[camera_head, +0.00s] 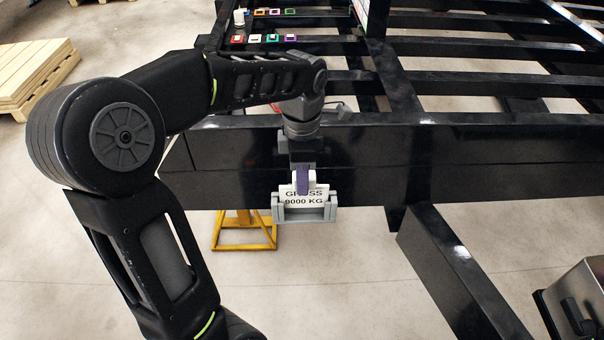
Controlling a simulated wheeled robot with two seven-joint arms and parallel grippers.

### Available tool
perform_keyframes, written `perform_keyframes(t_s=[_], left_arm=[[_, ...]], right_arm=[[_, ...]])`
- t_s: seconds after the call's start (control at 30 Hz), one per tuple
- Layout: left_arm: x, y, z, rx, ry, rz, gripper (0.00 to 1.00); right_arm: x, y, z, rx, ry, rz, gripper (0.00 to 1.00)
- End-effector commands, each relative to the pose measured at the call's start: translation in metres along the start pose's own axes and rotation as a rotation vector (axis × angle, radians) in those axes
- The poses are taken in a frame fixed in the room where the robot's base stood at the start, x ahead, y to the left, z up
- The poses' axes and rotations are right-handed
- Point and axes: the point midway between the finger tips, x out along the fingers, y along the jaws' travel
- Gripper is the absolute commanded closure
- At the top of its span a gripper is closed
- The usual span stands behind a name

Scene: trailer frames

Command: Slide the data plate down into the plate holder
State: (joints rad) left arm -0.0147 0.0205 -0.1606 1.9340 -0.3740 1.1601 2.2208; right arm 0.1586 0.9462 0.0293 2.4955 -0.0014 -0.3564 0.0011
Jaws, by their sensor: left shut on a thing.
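The data plate (314,201) is white with dark lettering that reads "GROSS 9000 KG", partly covered by my gripper. My left gripper (303,187) is shut on the plate's upper edge from above. The grey plate holder (305,214) is on the side of the black trailer beam. The plate stands upright at the holder, with its lower edge behind the holder's front rim. I cannot tell how deep it sits in the holder. My right gripper is not in view.
The black trailer frame (480,145) spans the back and right. Small coloured square pieces (264,38) lie on it at the top. A yellow stand (245,232) is below the beam. Wooden planks (35,75) lie at the far left. A metal box (580,295) is at lower right.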

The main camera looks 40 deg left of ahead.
Motion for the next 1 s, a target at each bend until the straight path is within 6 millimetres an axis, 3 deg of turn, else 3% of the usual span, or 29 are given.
perform_keyframes(t_s=[0.4,0.9,0.93,1.0], left_arm=[[0.026,0.0,0.0,0.0,0.001,0.0,1.0],[0.03,0.0,0.0,0.0,0.0,0.0,1.0],[0.03,0.0,0.0,0.0,0.0,0.0,0.7],[0.03,0.0,0.0,0.0,0.0,0.0,0.65]], right_arm=[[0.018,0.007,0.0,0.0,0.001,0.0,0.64],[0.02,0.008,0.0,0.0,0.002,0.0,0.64],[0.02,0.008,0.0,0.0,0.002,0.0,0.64],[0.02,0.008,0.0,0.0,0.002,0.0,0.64]])
